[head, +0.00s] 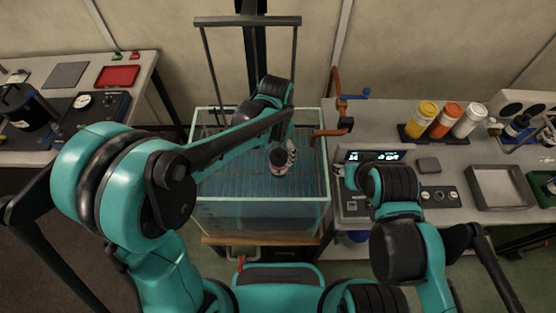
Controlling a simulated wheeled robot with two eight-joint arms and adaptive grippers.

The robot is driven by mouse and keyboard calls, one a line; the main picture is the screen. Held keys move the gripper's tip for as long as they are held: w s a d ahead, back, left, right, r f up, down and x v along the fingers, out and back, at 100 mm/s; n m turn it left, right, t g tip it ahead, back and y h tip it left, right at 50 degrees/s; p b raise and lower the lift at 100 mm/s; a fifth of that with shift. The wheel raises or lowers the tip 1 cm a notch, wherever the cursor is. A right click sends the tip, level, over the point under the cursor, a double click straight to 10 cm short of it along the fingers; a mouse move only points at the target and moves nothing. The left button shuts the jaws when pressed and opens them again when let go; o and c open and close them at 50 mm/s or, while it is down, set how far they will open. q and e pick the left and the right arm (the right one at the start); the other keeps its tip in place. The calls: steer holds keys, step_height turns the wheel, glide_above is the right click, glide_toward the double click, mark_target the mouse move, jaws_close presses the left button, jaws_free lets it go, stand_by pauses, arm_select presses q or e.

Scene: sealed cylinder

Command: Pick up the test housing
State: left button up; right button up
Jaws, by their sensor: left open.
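A small cylinder (278,161) with a dark top and a pale and reddish side, which looks like the test housing, is inside the glass-walled water tank (262,215) in the middle of the head view. My left gripper (291,153) reaches over the tank and is open, just right of the cylinder. I cannot tell whether its fingers touch the cylinder. My right arm comes up over the right bench's left end; its gripper (343,172) is small and partly hidden behind its own wrist, so its jaws are unclear.
A lifting frame (248,21) rises behind the tank. Red pipework with a blue valve (352,94) stands at its right. The right bench holds yellow, orange and white bottles (447,120), a lit display (375,156) and an empty grey tray (498,187). The left bench has a red tray (118,76).

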mark_target(279, 161)
arm_select(q)
steer(key=f, duration=0.1)
steer(key=f+b, duration=0.1)
steer(key=f, duration=0.1)
steer(key=shift+d, duration=0.35)
steer(key=f, duration=0.1)
steer(key=f+b, duration=0.1)
steer(key=f, duration=0.2)
steer(key=shift+w+f, duration=0.1)
steer(key=shift+w, duration=0.25)
steer(key=shift+f+b, duration=0.3)
steer(key=shift+f, duration=0.15)
steer(key=shift+c, duration=0.9)
steer(key=c, duration=1.5)
